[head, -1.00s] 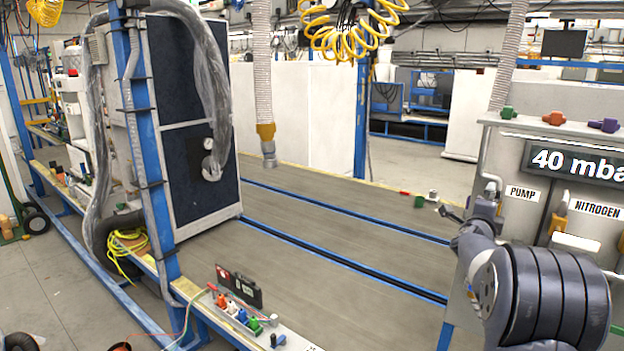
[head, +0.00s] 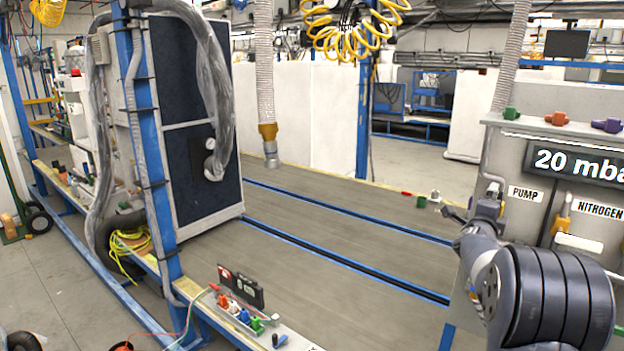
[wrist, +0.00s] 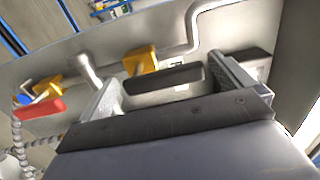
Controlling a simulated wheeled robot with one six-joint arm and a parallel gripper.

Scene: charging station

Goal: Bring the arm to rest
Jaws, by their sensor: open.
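My arm (head: 550,298) reaches up at the lower right of the head view, in front of the control panel. My gripper (wrist: 170,84) is open in the wrist view, its two pale fingers set wide apart. A dark bar (wrist: 163,79) shows between the fingers; I cannot tell whether it touches them. A yellow valve handle (wrist: 139,60) on the panel is just beyond this bar.
The grey panel (head: 490,155) has a display reading 20 mbar (head: 575,163), PUMP and NITROGEN labels, and coloured knobs on top. In the wrist view, a red handle (wrist: 40,108) and a pipe (wrist: 193,30) are close. The long grey table (head: 330,215) is largely clear.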

